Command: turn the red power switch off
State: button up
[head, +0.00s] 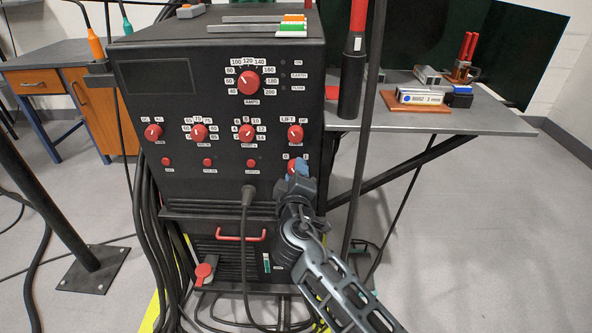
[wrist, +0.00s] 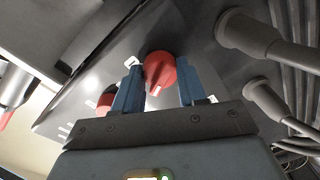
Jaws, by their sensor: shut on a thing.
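The red power switch (wrist: 160,68) is a round red rotary knob with a white pointer line, on the black front panel of the machine (head: 225,110). In the wrist view it sits between the two blue fingers of my gripper (wrist: 160,84). My gripper is shut on it. In the head view my gripper (head: 298,172) is at the panel's lower right, and its fingers and wrist hide most of the switch. Small white labels show just above it. I cannot read the pointer's setting with certainty.
Another red knob (head: 295,132) sits just above my gripper, and a red button (head: 252,164) is to its left. A thick black cable (head: 246,205) plugs in lower left. A dark upright pole (head: 366,130) stands to the right. Grey floor at right is mostly open.

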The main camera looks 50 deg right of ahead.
jog(key=shift+n+p, duration=0.85)
jog(key=shift+n, duration=1.15)
jog(key=o, duration=1.1)
jog(key=shift+c, duration=0.2)
jog(key=v, duration=0.7)
jog(key=shift+s+a, duration=0.2)
jog(key=shift+a, duration=0.15)
